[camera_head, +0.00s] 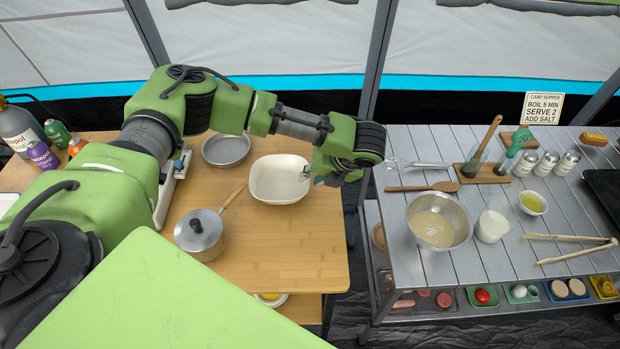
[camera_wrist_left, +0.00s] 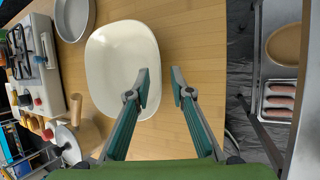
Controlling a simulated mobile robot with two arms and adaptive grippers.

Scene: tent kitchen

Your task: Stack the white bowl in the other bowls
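The white bowl (camera_head: 275,182) is wide, with rounded corners, and stands upright on the wooden table; it also fills the middle of the left wrist view (camera_wrist_left: 108,65). My left gripper (camera_head: 318,176) is at its right rim. A shallow grey round dish (camera_head: 226,149) stands behind the bowl to the left. My right gripper is not in view.
A lidded pot (camera_head: 199,233) stands front left of the bowl. Across a gap, the grey slatted table (camera_head: 465,266) bears a metal bowl of batter (camera_head: 436,227), a small bowl of yellow liquid (camera_head: 532,204) and utensils. The wooden table's front right (camera_head: 310,255) is clear.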

